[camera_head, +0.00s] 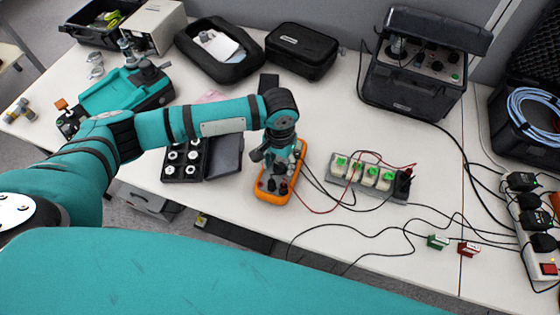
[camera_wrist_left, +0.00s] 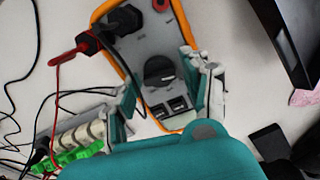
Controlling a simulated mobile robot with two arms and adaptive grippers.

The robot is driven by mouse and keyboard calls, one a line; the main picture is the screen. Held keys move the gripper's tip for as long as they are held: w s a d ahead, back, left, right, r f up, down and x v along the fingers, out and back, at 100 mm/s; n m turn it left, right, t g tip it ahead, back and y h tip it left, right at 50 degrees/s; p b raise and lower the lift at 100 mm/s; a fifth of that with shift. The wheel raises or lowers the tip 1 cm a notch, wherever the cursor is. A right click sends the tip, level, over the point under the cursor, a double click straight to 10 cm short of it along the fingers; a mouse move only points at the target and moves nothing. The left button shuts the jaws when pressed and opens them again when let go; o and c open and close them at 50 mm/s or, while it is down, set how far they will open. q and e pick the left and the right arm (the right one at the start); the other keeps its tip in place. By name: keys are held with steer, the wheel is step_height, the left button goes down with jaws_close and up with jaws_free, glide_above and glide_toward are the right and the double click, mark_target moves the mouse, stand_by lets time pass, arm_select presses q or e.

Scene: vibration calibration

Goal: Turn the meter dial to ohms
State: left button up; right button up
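The orange-edged meter (camera_head: 270,196) lies on the white table below my left gripper (camera_head: 278,162). In the left wrist view the meter's grey face (camera_wrist_left: 148,45) shows a round black dial (camera_wrist_left: 160,70). The left gripper (camera_wrist_left: 162,80) is open, with one finger on each side of the meter's body and the dial between them. No contact with the dial shows. In the head view the arm and gripper hide the dial. Black and red plugs (camera_wrist_left: 92,40) sit in the meter's far end, with leads attached. My right gripper is in neither view.
A grey block with green-topped parts (camera_head: 362,172) stands right of the meter, joined by loose leads. A dark case of round pieces (camera_head: 185,160) lies to the left. A black instrument case (camera_head: 415,75) stands behind. Cables cross the front right table.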

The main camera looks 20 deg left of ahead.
arm_select(q)
steer(key=c, duration=0.8)
steer(key=shift+r+m+p, duration=0.2)
steer(key=shift+m+p, duration=0.4)
steer(key=shift+p, duration=0.3)
steer(key=shift+c, duration=0.2)
steer(key=shift+m+p, duration=1.1)
steer(key=shift+p, duration=0.05)
steer(key=shift+m+p, duration=0.8)
steer(key=shift+m, duration=0.3)
steer(key=shift+d+f+m+p, duration=0.15)
steer(key=shift+m+p, duration=0.4)
steer(key=shift+m, duration=0.55)
steer(key=o, duration=1.1)
steer(key=shift+o, duration=0.2)
